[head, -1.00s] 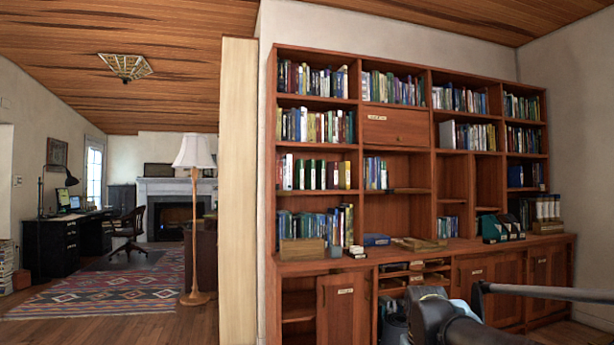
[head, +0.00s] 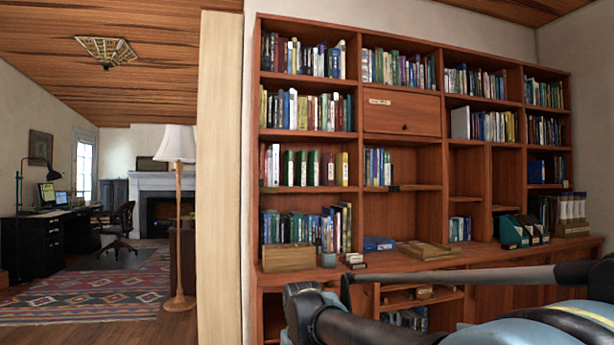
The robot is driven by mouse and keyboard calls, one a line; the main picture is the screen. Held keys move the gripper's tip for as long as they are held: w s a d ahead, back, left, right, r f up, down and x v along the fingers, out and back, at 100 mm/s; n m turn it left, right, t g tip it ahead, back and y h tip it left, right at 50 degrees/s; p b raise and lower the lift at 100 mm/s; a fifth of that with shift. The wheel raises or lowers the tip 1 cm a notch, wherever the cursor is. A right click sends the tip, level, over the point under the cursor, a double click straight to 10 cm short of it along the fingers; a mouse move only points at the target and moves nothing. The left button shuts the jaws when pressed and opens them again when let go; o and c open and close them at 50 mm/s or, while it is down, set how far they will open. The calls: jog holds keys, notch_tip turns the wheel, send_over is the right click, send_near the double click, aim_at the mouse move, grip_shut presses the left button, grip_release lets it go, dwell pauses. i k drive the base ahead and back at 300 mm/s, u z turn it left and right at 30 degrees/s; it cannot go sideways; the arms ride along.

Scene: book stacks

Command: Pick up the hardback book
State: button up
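A wooden bookcase (head: 403,160) holds many upright books in rows. Several stand on the upper left shelf (head: 303,57), with more rows below it. I cannot tell which one is the hardback book. A flat blue item (head: 378,243) lies on the counter; it is too small to tell if it is a book. My arm crosses the lower right of the head view, in front of the bookcase. My gripper does not show, and the arm hides part of the lower cabinets.
A wooden box (head: 288,257) and a shallow tray (head: 424,250) sit on the counter. Dark file holders (head: 523,231) stand at its right. A pale wall end (head: 221,180) stands left of the bookcase. A floor lamp (head: 178,210) and patterned rug (head: 90,292) lie beyond it.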

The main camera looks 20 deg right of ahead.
aim_at(327, 159)
jog(key=z, duration=0.2)
jog(key=i, duration=1.1)
jog(key=z, duration=0.8)
jog(key=i, duration=0.45)
jog(key=z, duration=0.15)
